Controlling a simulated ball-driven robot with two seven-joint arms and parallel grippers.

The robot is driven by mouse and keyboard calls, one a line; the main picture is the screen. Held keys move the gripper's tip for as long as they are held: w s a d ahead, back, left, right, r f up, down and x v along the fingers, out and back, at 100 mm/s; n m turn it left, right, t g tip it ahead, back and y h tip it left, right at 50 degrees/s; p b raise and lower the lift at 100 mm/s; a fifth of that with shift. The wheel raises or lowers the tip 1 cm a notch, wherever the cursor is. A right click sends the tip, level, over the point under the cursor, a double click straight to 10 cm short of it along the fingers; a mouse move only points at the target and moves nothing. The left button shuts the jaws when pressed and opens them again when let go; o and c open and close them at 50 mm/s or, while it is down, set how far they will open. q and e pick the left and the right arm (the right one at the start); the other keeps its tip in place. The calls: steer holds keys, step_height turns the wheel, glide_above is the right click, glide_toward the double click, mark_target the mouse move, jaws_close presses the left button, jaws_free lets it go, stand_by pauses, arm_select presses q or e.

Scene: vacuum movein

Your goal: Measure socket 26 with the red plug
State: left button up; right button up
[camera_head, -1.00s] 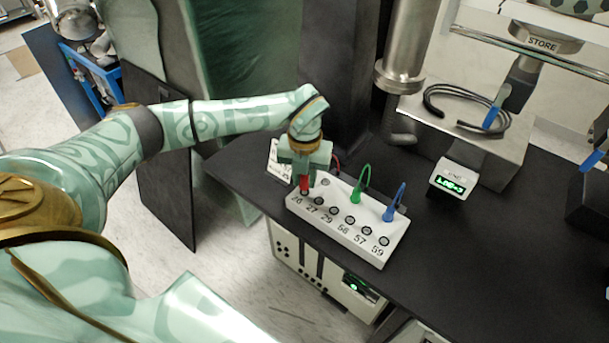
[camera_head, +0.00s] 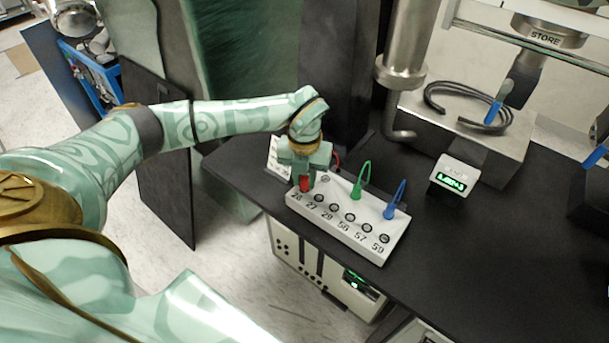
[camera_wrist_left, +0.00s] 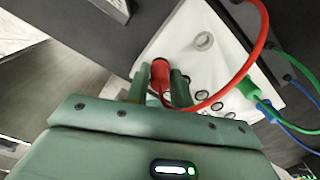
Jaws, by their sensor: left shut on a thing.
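The red plug (camera_head: 304,185) stands upright at the end of the socket row, above the label 26, on the white socket box (camera_head: 376,222). My left gripper (camera_head: 305,174) is shut on the plug from above. The wrist view shows the red plug (camera_wrist_left: 160,74) between the two green fingers (camera_wrist_left: 159,90), with its red lead (camera_wrist_left: 240,66) curving away. Socket 26 is hidden under the plug, so I cannot tell how deep the tip sits. Sockets 27 to 59 are open and empty. A small meter (camera_head: 452,181) shows a green reading, too blurred to read surely. My right gripper is not in view.
A green plug (camera_head: 356,193) and a blue plug (camera_head: 390,211) stand at the box's back edge with looped leads. A metal pipe (camera_head: 408,45) hangs behind. A steel block (camera_head: 500,140) carries a coiled black cable. The black bench is clear at front right.

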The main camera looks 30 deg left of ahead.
arm_select(q)
steer(key=shift+f, duration=0.4)
steer(key=o, duration=1)
step_height(320, 180, up, 16)
steer(key=shift+r+p, duration=0.2)
steer(key=shift+p, duration=1.05)
